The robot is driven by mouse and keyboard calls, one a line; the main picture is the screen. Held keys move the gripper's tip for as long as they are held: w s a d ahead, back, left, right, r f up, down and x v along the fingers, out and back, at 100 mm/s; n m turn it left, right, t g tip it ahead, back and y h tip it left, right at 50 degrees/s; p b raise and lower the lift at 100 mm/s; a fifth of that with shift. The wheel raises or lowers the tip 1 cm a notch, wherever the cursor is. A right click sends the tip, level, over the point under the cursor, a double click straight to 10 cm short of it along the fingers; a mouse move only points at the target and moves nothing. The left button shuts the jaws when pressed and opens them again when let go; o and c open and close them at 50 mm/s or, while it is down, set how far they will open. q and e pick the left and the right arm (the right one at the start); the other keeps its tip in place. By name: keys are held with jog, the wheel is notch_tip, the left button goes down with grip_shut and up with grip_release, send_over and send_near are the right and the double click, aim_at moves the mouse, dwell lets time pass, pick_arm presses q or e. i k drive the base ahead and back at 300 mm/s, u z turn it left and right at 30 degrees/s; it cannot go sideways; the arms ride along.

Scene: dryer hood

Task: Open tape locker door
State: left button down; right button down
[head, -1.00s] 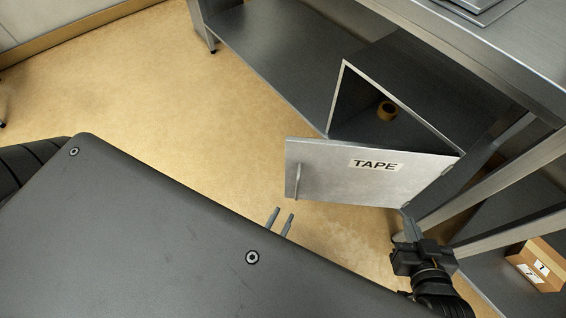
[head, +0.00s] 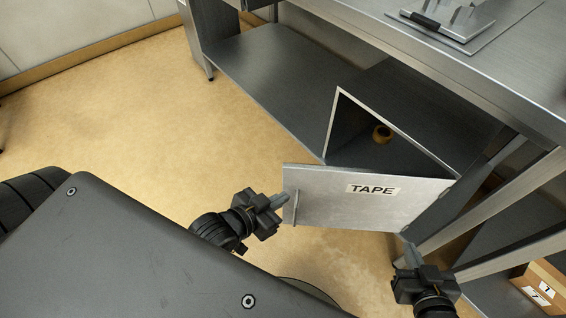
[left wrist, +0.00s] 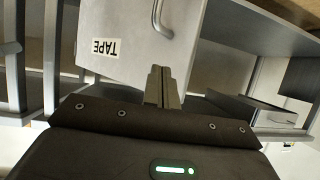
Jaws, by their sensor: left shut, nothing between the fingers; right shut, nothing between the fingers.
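The tape locker door (head: 340,205) is a grey metal panel with a TAPE label, and it stands open, swung out from the locker (head: 365,130). A roll of tape (head: 382,133) lies inside. The door's bar handle (head: 294,207) is at its left edge. My left gripper (head: 283,201) is shut and empty, its tips close to the handle edge of the door. In the left wrist view the shut fingers (left wrist: 161,85) point at the door face (left wrist: 140,40), with the handle (left wrist: 160,18) beyond the tips. My right gripper (head: 408,245) is shut and empty, below the door's right end.
A steel workbench (head: 440,70) with a lower shelf (head: 275,75) surrounds the locker. A metal device (head: 455,18) stands on the bench top. A cardboard box (head: 543,283) sits at lower right. Tan floor (head: 130,115) is clear to the left.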

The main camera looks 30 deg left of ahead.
aim_at(323, 196)
jog(key=z, duration=1.55)
jog(key=k, duration=0.55)
jog(key=u, duration=1.4)
jog(key=i, duration=0.5)
